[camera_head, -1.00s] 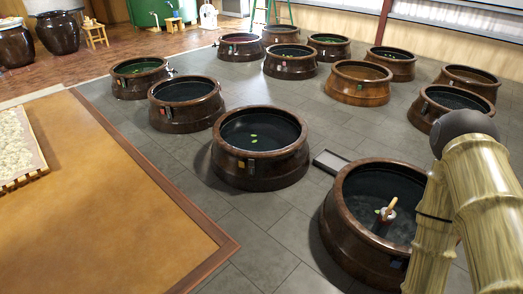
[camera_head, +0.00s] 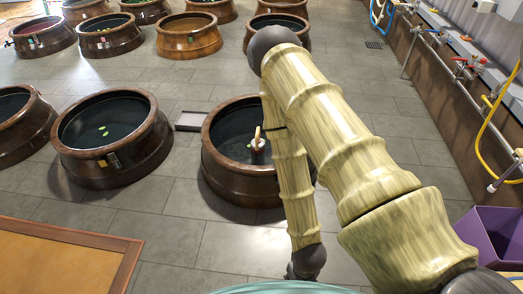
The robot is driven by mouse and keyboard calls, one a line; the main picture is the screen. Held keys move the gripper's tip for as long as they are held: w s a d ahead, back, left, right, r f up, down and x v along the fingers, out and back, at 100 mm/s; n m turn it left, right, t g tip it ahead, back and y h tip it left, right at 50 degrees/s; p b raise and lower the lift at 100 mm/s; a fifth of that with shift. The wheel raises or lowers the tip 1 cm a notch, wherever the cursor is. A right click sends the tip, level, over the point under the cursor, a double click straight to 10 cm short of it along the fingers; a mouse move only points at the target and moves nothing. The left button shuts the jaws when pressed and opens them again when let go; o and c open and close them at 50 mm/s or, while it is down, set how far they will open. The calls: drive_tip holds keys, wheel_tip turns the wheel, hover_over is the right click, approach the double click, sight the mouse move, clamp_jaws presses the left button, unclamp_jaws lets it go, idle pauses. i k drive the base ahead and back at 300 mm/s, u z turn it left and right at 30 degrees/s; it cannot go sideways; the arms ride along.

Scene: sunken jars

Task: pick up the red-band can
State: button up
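No can with a clear red band can be made out. A small pale object with a tan upright stick (camera_head: 258,145) shows inside the nearest brown sunken jar (camera_head: 220,172), beside small green leaves; it is too small to tell whether it is a can. My bamboo-patterned arm crosses the right middle, over that jar's right side. The arm's thinner link runs down to a dark joint near the bottom edge. My gripper is not visible.
A second jar with green leaves (camera_head: 110,163) stands to the left, and several more stand behind. A flat grey tray (camera_head: 191,121) lies between the two near jars. A purple bin (camera_head: 487,240) and a wall with taps and a yellow hose (camera_head: 480,150) are at the right. Grey floor tiles are open in front.

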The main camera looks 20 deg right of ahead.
sight(257, 145)
drive_tip(key=z, duration=0.2)
drive_tip(key=i, duration=1.65)
drive_tip(key=u, duration=0.3)
